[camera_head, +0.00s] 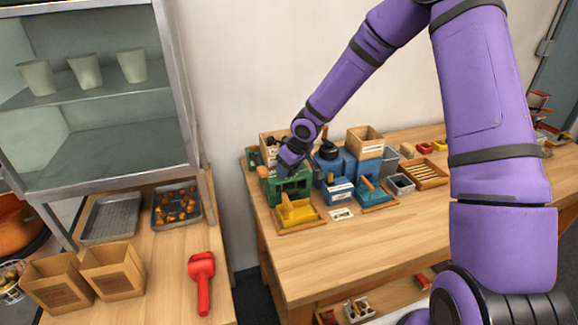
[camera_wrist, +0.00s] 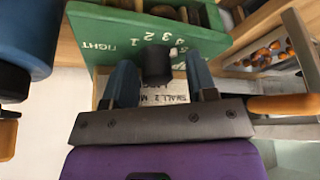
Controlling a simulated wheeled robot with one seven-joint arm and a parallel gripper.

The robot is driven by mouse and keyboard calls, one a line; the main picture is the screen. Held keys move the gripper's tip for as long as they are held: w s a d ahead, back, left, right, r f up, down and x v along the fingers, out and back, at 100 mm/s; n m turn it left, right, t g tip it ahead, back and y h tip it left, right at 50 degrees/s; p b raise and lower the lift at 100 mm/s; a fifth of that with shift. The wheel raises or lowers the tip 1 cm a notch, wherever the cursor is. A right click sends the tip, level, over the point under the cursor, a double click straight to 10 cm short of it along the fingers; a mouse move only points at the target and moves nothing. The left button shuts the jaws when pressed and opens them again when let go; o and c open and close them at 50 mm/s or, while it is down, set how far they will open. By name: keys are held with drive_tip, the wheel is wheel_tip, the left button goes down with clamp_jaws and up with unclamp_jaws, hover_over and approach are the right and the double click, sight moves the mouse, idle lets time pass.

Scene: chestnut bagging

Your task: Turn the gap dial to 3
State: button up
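The green machine (camera_head: 291,189) stands at the left end of the right workbench. Its green panel (camera_wrist: 105,40) fills the top of the wrist view, with white digits 1 to 4 in an arc and the word TIGHT. The gap dial (camera_wrist: 156,64) is a black knob below the digits; I cannot tell which digit it points to. My gripper (camera_wrist: 160,83) has its two blue fingers apart, one on each side of the knob, with a gap showing at the right finger. In the head view my gripper (camera_head: 288,160) is at the green machine, and the dial is hidden.
A yellow tray (camera_head: 298,213) lies in front of the machine, and a blue machine (camera_head: 348,165) stands to its right. A chestnut tray (camera_head: 160,222) and red tool (camera_head: 201,280) are on the left table. The right bench's front is clear.

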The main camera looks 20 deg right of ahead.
drive_tip(key=shift+w+d, duration=0.15)
drive_tip(key=shift+w, duration=0.05)
drive_tip(key=shift+m, duration=0.3)
drive_tip(key=shift+m+t+h, duration=0.3)
drive_tip(key=shift+m+h, duration=0.1)
drive_tip(key=shift+m, duration=0.5)
drive_tip(key=shift+r+m, duration=0.1)
drive_tip(key=shift+m, duration=0.2)
